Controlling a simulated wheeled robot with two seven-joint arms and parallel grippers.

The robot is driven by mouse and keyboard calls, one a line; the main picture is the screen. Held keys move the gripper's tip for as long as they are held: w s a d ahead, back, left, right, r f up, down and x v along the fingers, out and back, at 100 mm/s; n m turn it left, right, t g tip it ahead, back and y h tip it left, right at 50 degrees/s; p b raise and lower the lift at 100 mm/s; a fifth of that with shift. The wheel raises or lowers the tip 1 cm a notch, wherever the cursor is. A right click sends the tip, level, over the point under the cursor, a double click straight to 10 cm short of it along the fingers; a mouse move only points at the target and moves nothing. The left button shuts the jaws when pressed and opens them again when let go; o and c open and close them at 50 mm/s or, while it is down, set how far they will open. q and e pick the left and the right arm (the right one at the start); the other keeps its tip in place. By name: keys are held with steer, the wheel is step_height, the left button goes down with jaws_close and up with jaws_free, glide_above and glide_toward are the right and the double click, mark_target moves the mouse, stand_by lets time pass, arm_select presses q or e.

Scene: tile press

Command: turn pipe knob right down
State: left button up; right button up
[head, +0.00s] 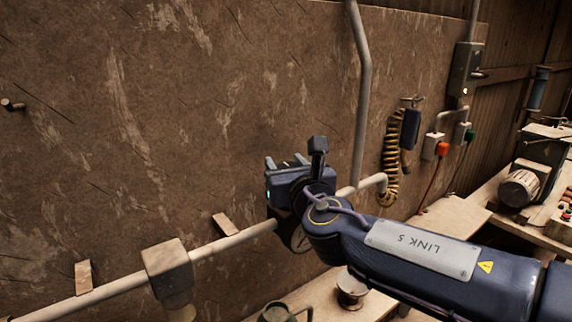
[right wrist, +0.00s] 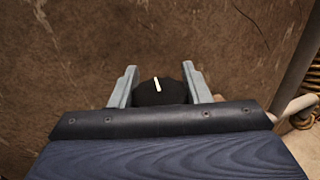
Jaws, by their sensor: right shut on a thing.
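The knob (right wrist: 152,92) is black and round with a white pointer line. In the right wrist view it sits between the two grey fingers of my right gripper (right wrist: 160,90), with the pointer nearly upright and tilted slightly. The fingers are shut on the knob's sides. In the head view my right gripper (head: 289,166) is at the wall beside the pipe (head: 235,241), and its own body hides the knob there. My left gripper is not in view.
A horizontal pipe runs along the wall behind my right arm, with a square junction box (head: 167,267) at lower left. A vertical pipe (head: 363,95) rises nearby. A coiled cable (head: 391,160) hangs to the right. A bench with a motor (head: 519,188) stands at far right.

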steer(key=shift+f+n+g+y+b, duration=0.2)
steer(key=shift+n+g+y+b, duration=0.15)
steer(key=shift+y+b, duration=0.6)
steer(key=shift+a+r+n+b, duration=0.1)
steer(key=shift+r+n+b, duration=0.05)
steer(key=shift+n+b, duration=0.3)
steer(key=shift+r, duration=0.1)
steer(key=o, duration=1)
steer(key=shift+s, duration=0.15)
steer(key=v, duration=0.7)
steer(key=shift+s+d, duration=0.25)
